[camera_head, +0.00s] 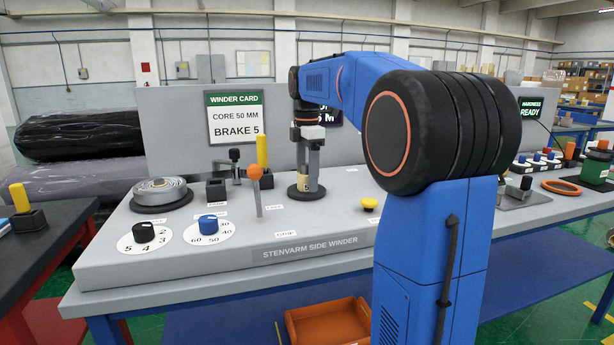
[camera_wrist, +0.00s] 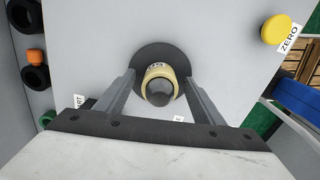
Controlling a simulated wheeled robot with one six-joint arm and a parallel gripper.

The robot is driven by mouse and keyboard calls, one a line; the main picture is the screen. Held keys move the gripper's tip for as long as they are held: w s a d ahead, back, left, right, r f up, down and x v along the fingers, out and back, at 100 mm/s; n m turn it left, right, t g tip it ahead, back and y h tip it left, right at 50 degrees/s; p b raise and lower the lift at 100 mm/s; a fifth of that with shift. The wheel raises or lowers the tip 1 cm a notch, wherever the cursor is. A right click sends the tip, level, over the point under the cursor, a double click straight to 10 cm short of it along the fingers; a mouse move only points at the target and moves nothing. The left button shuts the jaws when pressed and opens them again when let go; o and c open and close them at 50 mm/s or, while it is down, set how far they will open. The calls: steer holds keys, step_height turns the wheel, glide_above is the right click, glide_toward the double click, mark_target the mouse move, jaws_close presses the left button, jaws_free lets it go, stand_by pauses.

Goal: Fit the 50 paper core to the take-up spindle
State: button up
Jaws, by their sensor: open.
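The tan paper core (camera_head: 303,183) stands upright on the black disc (camera_head: 306,195) of the take-up spindle. In the wrist view the core (camera_wrist: 157,70) is a pale ring around the dark rounded spindle tip (camera_wrist: 160,92), above the black disc (camera_wrist: 140,62). A label shows on the core, with only a "5" legible in the head view. My gripper (camera_head: 309,172) points down over the spindle. In the wrist view the fingers of my gripper (camera_wrist: 160,82) are open on either side of the core, with gaps showing.
The winder card (camera_head: 235,117) reads core 50 mm, brake 5. A black numbered knob (camera_head: 143,232), a blue knob (camera_head: 208,223), an orange-tipped lever (camera_head: 256,173) and a yellow button (camera_head: 370,202) stand on the panel.

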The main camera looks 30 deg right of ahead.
step_height(320, 180, up, 17)
steer(key=shift+r, duration=0.2)
stand_by(0.5)
stand_by(0.5)
